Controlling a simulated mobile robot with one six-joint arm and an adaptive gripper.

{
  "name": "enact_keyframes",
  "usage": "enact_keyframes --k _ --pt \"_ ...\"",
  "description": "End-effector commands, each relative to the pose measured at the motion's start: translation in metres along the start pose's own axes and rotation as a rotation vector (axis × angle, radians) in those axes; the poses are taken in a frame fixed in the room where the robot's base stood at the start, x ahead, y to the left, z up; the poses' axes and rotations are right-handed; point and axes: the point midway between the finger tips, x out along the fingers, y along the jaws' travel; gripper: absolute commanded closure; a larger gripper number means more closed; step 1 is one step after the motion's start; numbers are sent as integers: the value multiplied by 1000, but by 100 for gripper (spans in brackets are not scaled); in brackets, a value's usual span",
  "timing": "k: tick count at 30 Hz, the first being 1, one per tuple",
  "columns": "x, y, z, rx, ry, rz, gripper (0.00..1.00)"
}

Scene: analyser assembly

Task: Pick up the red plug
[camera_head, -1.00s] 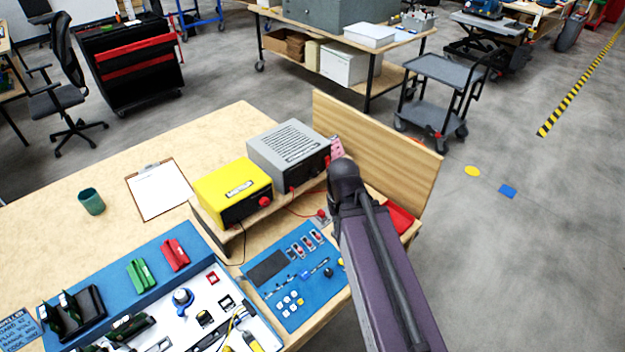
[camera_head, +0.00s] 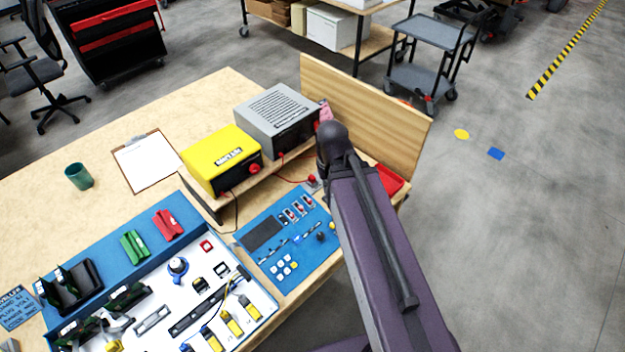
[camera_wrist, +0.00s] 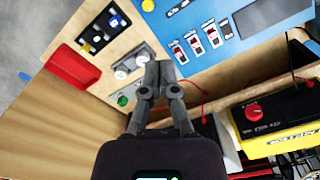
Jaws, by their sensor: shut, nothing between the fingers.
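A small red part with a red wire, perhaps the red plug (camera_head: 312,180), sits on the bench beside the blue panel, left of my arm in the head view. In the wrist view a red wire (camera_wrist: 204,99) runs toward my gripper (camera_wrist: 159,66), and its end is hidden behind the fingers. My gripper is shut and empty, its fingertips together over the wooden bench. The yellow box (camera_head: 221,160) has a red knob (camera_head: 254,168) on its front, which also shows in the wrist view (camera_wrist: 253,112). My gripper is hidden in the head view.
A blue panel (camera_head: 262,234) with switches lies near the bench edge. A grey box (camera_head: 277,108) stands beside the yellow one, with an upright wooden board (camera_head: 365,105) behind. A red tray (camera_wrist: 72,69) and white and green buttons (camera_wrist: 122,100) are near my gripper.

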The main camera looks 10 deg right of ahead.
Motion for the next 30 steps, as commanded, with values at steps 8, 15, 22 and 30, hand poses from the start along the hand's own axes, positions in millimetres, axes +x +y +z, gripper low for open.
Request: enact_keyframes --k 8,15,22,30 --pt "0 0 0 0 0 0 100" --pt "4 0 -13 -28 0 0 34" --pt "17 -1 -67 -162 0 0 34" --pt "38 -4 -152 -402 1 -1 34"
